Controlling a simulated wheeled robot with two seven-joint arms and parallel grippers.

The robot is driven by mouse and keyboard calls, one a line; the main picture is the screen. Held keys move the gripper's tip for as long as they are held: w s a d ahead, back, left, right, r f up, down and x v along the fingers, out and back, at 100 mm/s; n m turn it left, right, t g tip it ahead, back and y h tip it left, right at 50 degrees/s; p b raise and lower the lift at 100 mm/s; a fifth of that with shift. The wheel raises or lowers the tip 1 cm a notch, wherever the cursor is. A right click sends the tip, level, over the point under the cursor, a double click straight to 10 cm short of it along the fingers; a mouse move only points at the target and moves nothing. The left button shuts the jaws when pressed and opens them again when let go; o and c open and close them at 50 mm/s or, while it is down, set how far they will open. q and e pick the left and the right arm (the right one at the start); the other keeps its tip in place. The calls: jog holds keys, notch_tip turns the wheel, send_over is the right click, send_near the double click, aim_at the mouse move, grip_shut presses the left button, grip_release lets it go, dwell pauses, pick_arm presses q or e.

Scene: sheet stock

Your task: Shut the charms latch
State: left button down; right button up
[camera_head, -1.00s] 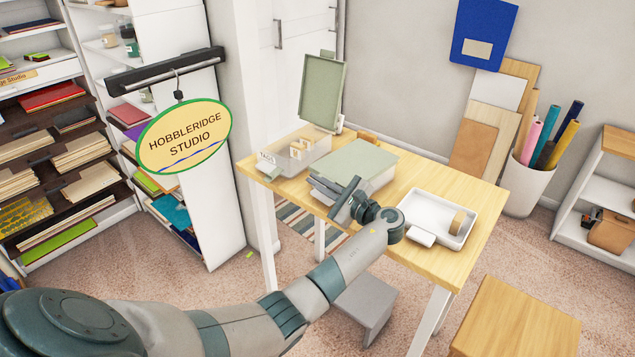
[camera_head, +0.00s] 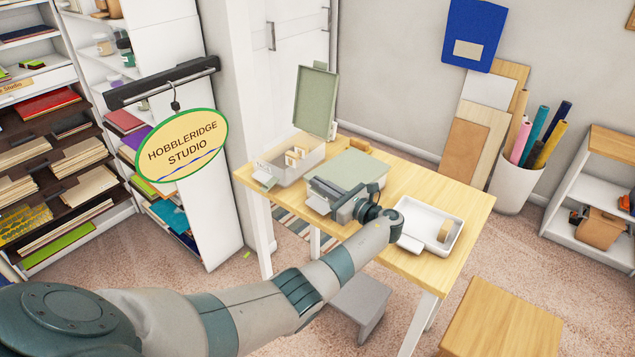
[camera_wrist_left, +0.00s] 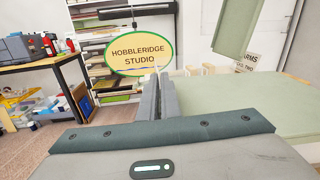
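A box with a closed sage-green lid (camera_head: 352,170) stands mid-table. A pale latch tab (camera_head: 318,205) shows low at its front left. My left gripper (camera_head: 335,197) is at the front edge of this box; contact cannot be told. In the left wrist view its fingers (camera_wrist_left: 160,100) are together with nothing seen between them, and the green lid (camera_wrist_left: 225,108) lies to their right. Left of it, an open box (camera_head: 291,165) has its green lid (camera_head: 316,99) raised and its tab (camera_head: 264,178) out. A partly hidden sign (camera_wrist_left: 248,64) reads "ARMS" and "TWO". My right gripper is out of view.
A white tray (camera_head: 411,243) holding a tape roll (camera_head: 444,232) sits right of my gripper on the wooden table (camera_head: 474,208). A hanging studio sign (camera_head: 181,146) is at left. A grey stool (camera_head: 362,300) stands under the table's front.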

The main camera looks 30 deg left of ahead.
pick_arm(q)
jog(key=shift+w+m, duration=0.2)
jog(key=shift+m, duration=0.2)
jog(key=c, duration=2)
grip_release()
jog(key=s+d+b, duration=0.1)
jog(key=d, duration=0.4)
jog(key=s+d+b, duration=0.1)
jog(key=d+b, duration=0.1)
jog(key=d, duration=0.4)
jog(key=s+d+b, duration=0.1)
jog(key=d, duration=0.5)
jog(key=shift+d+b, duration=0.1)
jog(key=shift+b, duration=0.25)
